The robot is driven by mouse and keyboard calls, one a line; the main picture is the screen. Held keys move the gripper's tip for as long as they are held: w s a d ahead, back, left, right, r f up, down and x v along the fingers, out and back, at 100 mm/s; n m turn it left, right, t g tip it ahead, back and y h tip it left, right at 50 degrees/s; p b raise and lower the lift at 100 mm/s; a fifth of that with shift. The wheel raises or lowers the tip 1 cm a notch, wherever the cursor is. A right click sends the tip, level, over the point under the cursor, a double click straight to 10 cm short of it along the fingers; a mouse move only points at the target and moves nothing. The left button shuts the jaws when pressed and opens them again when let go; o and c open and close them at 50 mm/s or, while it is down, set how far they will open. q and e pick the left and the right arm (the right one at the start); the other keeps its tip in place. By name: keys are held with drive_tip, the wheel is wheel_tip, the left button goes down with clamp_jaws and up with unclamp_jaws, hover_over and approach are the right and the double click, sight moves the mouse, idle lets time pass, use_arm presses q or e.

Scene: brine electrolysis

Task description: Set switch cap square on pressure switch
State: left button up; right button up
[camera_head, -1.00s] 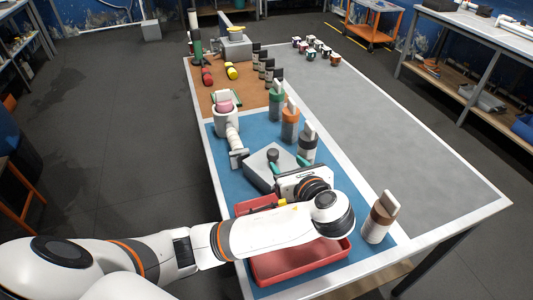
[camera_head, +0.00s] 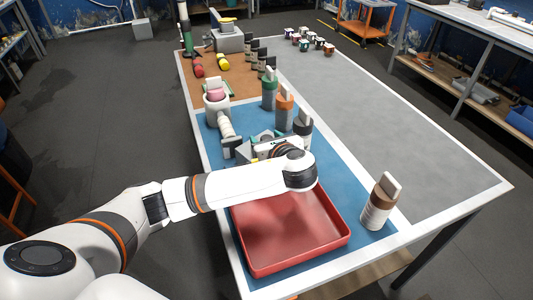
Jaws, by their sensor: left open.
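My left gripper (camera_head: 263,138) is open over the blue mat, beyond the red tray. Its teal fingertips point away from me. A grey box (camera_head: 258,131), possibly the pressure switch, is mostly hidden behind the gripper and wrist. I cannot tell whether the fingers touch it. I cannot make out the switch cap for certain. My right gripper is not in view.
The red tray (camera_head: 238,232) looks empty at the near end. A brown-and-white bottle (camera_head: 377,208) stands right of it. Several bottles, including an orange one (camera_head: 284,112), line the mat's right edge. The grey tabletop (camera_head: 400,140) at right is largely clear.

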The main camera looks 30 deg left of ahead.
use_arm(q)
drive_tip(key=shift+w, duration=0.1)
clamp_jaws()
drive_tip(key=shift+r, duration=0.1)
